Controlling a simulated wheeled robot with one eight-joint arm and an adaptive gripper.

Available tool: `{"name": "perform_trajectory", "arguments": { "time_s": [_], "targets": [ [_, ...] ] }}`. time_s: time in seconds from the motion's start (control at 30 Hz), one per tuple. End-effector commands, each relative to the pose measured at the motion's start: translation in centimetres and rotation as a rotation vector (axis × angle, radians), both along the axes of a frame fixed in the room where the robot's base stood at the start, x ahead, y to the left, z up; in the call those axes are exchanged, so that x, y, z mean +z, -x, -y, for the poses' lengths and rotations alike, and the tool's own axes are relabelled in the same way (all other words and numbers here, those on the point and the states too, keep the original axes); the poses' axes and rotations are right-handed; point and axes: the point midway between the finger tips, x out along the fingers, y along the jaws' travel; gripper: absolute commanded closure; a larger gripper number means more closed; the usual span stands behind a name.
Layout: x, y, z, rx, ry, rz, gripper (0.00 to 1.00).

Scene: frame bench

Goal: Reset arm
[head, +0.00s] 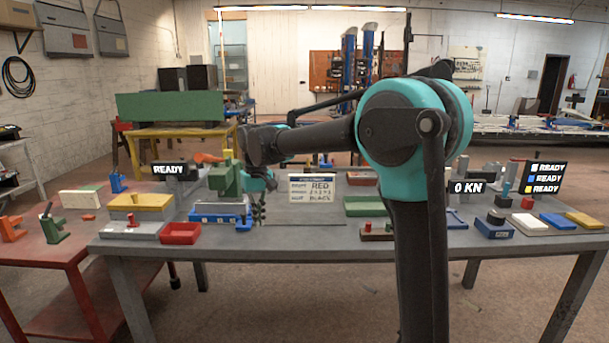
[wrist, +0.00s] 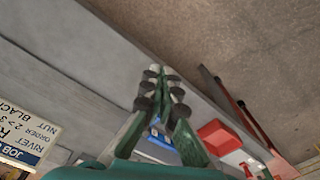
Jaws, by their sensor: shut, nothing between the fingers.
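My gripper (head: 257,220) hangs over the grey bench (head: 300,238), left of the middle in the head view. Its fingers point down and are shut with nothing between them. They appear just right of a green press (head: 225,180) on a blue base (head: 217,212); whether they touch it cannot be told. In the wrist view the fingertips of my gripper (wrist: 158,72) lie together over the bench's front edge. My arm stretches to the left from its large teal joint and hides part of the bench's middle right.
A job card (head: 312,187) stands behind my gripper. A red tray (head: 180,233) and a yellow-topped block (head: 140,202) lie to the left. A green tray (head: 365,206) and a blue box (head: 494,228) lie to the right. The bench's front middle is clear.

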Motion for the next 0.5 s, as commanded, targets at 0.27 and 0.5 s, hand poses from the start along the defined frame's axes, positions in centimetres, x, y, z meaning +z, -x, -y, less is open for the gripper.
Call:
{"name": "perform_trajectory", "arguments": {
  "time_s": [0.27, 0.5],
  "targets": [
    [-2.0, 0.9, 6.2, -0.071, -0.024, 0.041, 1.00],
    [-5.6, 3.9, 14.9, -0.177, -0.054, 0.107, 1.00]
  ]
}}
